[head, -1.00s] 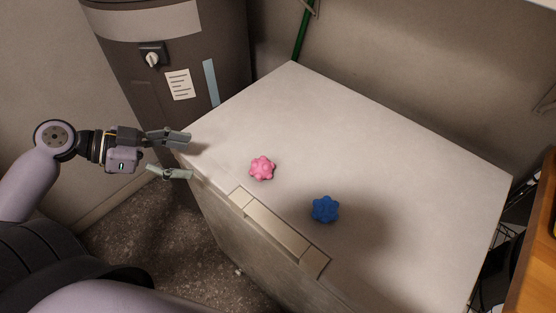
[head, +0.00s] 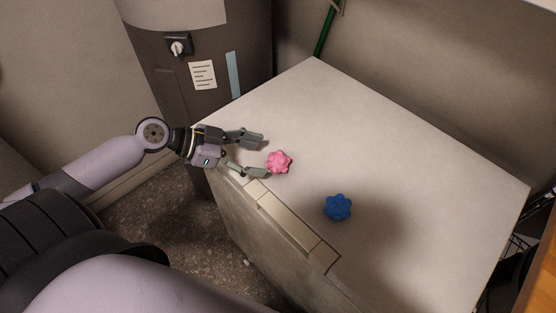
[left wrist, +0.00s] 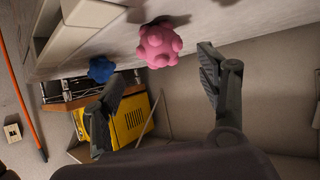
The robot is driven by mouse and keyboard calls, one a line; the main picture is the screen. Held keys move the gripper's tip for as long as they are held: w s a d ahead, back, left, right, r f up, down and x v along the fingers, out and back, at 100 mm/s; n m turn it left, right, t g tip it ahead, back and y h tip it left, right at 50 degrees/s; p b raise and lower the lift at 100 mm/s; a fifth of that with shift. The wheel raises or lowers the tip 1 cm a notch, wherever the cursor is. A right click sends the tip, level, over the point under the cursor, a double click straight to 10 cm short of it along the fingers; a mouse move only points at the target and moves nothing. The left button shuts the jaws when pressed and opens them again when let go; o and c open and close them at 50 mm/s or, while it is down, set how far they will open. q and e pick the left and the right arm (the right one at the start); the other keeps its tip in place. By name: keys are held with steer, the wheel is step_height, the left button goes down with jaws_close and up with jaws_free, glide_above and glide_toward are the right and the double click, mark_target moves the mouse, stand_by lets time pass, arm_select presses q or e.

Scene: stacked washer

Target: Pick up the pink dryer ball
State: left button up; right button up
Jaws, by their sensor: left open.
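The pink dryer ball (head: 279,162), round with knobs, sits on the pale top of the stacked washer (head: 400,150), near its front left edge. My left gripper (head: 264,157) is open, with its fingertips just left of the ball. In the left wrist view the pink ball (left wrist: 159,45) shows ahead, between and a little beyond the two fingers of my left gripper (left wrist: 158,75). I cannot tell whether a fingertip touches it. My right gripper is in neither view.
A blue knobbed ball (head: 338,207) lies right of and nearer than the pink one; it also shows in the left wrist view (left wrist: 101,69). A dark cylindrical tank (head: 200,50) stands behind on the left. The washer top's far right is clear.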

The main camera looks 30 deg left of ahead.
mark_target(269, 157)
arm_select(q)
steer(key=shift+w+d+f+p, duration=0.15)
steer(key=shift+w+d+p, duration=0.15)
steer(key=shift+w+d, duration=0.1)
steer(key=p+x, duration=0.1)
steer(key=x, duration=0.2)
steer(key=shift+w, duration=0.1)
steer(key=shift+w+d+f, duration=0.2)
steer(key=shift+d+f, duration=0.1)
steer(key=shift+f, duration=0.05)
steer(key=shift+c, duration=0.4)
steer(key=shift+c, duration=1.4)
steer(key=c, duration=0.7)
steer(key=shift+c, duration=0.2)
